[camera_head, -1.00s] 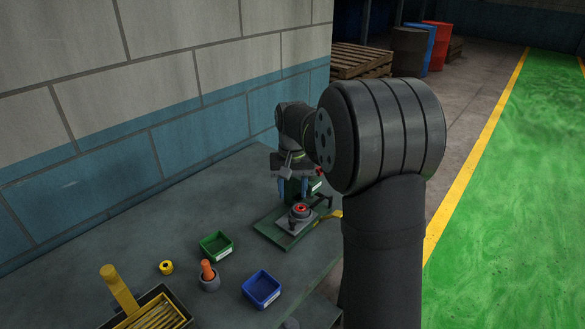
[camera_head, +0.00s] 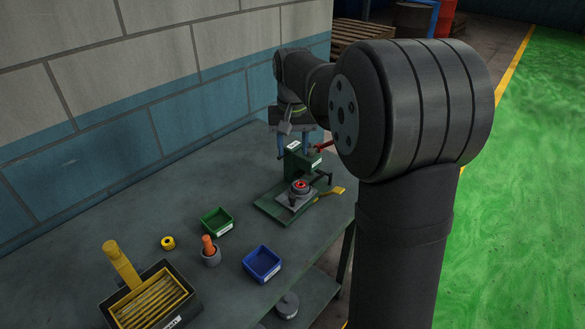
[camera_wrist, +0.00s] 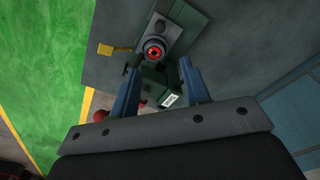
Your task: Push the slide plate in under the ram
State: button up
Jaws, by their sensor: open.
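The slide plate (camera_head: 290,201) is a grey plate bearing a round part with a red centre (camera_head: 301,186). It sits on the green base (camera_head: 268,210), out in front of the green press column (camera_head: 300,166). In the wrist view the slide plate (camera_wrist: 170,26) and red-centred part (camera_wrist: 154,53) lie beyond my fingertips. My gripper (camera_wrist: 160,68) is open, with two blue fingers apart and nothing held. The ram's underside is hidden.
A red-knobbed lever (camera_head: 325,146) sticks out from the press. A yellow tab (camera_head: 331,192) lies right of the plate. Green (camera_head: 217,221) and blue (camera_head: 262,264) bins, a pot with an orange handle (camera_head: 210,250) and a yellow roll (camera_head: 168,242) stand nearer. The bench left of the press is clear.

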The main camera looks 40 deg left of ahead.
jog(key=s+d+t+y, duration=0.2)
jog(key=s+d, duration=0.2)
send_near(293, 196)
jog(key=shift+t+y, duration=0.3)
jog(key=x, duration=0.8)
jog(key=shift+s+f, duration=0.15)
jog(key=shift+f, duration=0.2)
grip_shut()
